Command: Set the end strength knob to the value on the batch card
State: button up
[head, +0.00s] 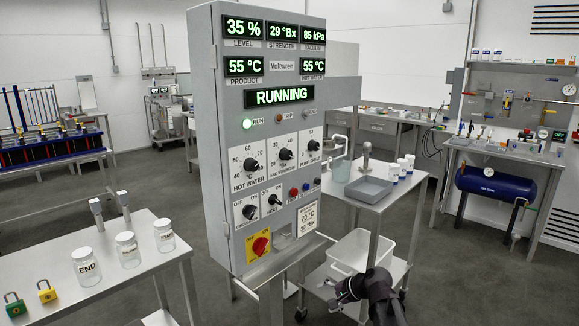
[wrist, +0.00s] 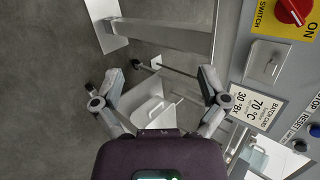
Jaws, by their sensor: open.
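The end strength knob (head: 286,154) is a black pointer knob in the middle of the panel's upper knob row, between the hot water knob (head: 251,165) and the pump speed knob (head: 312,146). Its exact setting is too small to read. The batch card (head: 308,218) is at the panel's lower right; in the wrist view the card (wrist: 259,106) reads 70 °C and 30 °Bx. My gripper (head: 345,292) is open and empty, low and right of the panel, well below the knob. The wrist view shows its spread fingers (wrist: 161,84); the end strength knob is outside that view.
The control panel (head: 214,130) shows RUNNING and 29 °Bx strength. A red main switch (head: 260,244) is at its lower left. A steel cart with a grey tray (head: 368,190) and white bin (head: 350,252) stands right. A bench with jars (head: 87,266) stands left.

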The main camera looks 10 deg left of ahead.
jog(key=w+a+r+m+t+y+p, duration=0.2)
jog(key=w+r+m+p, duration=0.15)
jog(key=r+p, duration=0.45)
jog(key=w+a+r+m+t+y+p, duration=0.15)
jog(key=w+r+p, duration=0.3)
jog(key=r, duration=0.65)
jog(key=m+t+y+p, duration=0.2)
jog(key=m+t+p, duration=0.1)
jog(key=m+p, duration=0.55)
send_near(289, 156)
jog(key=s+d+n+p, duration=0.1)
jog(key=s+d+n, duration=0.1)
jog(key=d, duration=0.1)
jog(key=shift+s+a+f+m, duration=0.1)
jog(key=shift+m, duration=0.15)
jog(key=shift+a, duration=0.15)
jog(key=x, duration=1.3)
jog(key=shift+w+a, duration=0.1)
jog(key=shift+w, duration=0.25)
jog(key=c, duration=1.2)
